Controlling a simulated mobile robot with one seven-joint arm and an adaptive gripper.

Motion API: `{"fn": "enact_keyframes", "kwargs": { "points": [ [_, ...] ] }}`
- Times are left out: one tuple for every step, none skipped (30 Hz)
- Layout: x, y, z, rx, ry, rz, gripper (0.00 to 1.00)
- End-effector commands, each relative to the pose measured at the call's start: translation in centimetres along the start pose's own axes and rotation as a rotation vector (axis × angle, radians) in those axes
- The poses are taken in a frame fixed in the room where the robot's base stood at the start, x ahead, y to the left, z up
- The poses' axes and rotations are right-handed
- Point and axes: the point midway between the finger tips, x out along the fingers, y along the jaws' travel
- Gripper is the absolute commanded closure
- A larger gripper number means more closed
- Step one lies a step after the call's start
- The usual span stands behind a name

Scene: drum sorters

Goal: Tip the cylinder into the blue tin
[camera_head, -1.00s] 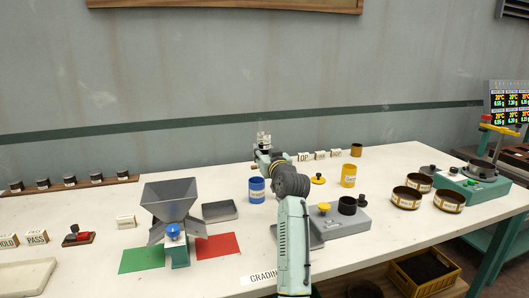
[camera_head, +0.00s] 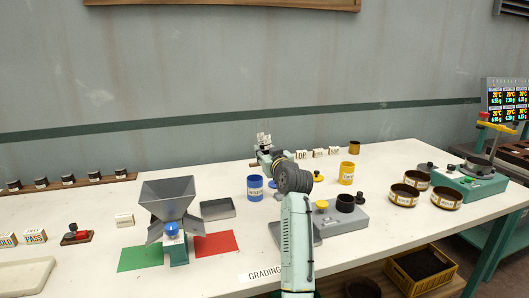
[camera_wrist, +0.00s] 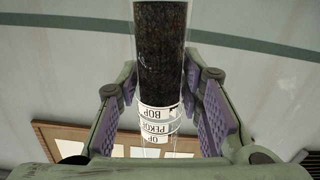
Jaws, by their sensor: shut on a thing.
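The cylinder (camera_wrist: 160,60) is a clear tube, dark with granules over much of its visible length, with several white labels reading OP, PEKOE and BOP. It stands between the purple pads of my gripper (camera_wrist: 166,88) in the wrist view, and the gripper is shut on it. The labels read upside down there, and one end of the tube is out of the picture. In the head view my gripper (camera_head: 264,141) is raised over the back of the table, above the blue tin (camera_head: 255,189). The blue tin stands upright on the table with a white label. The cylinder is hard to make out there.
A grey hopper (camera_head: 168,195) stands left of the blue tin, with a shallow grey tray (camera_head: 218,208) between them. A yellow tin (camera_head: 347,173) stands to the right, behind a grey device (camera_head: 347,217). Several brown round tins (camera_head: 404,195) stand further right.

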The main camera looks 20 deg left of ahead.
Motion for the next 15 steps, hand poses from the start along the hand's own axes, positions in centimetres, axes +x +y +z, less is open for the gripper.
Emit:
{"fn": "enact_keyframes", "kwargs": {
  "points": [
    [-0.09,0.17,-0.18,-0.01,-0.004,0.001,0.97],
    [-0.13,0.24,-0.18,-0.016,-0.007,0.001,0.97],
    [-0.17,0.34,-0.18,-0.024,-0.011,0.001,0.97],
    [-0.21,0.41,-0.19,-0.03,-0.014,0.001,0.97],
    [-0.24,0.48,-0.19,-0.036,-0.017,0.002,0.97],
    [-0.28,0.56,-0.19,-0.046,-0.021,0.002,0.97],
    [-0.31,0.62,-0.19,-0.052,-0.025,0.002,0.97],
    [-0.34,0.67,-0.18,-0.059,-0.028,0.001,0.97],
    [-0.38,0.73,-0.17,-0.067,-0.033,0.001,0.97],
    [-0.41,0.78,-0.17,-0.073,-0.036,0.001,0.97],
    [-0.44,0.84,-0.17,-0.079,-0.04,0.001,0.97],
    [-0.48,0.91,-0.18,-0.089,-0.044,0.001,0.97],
    [-0.51,0.97,-0.19,-0.095,-0.047,0.001,0.97],
    [-0.54,1.03,-0.19,-0.102,-0.05,0.001,0.97],
    [-0.58,1.12,-0.2,-0.11,-0.054,0.001,0.97]
  ]
}}
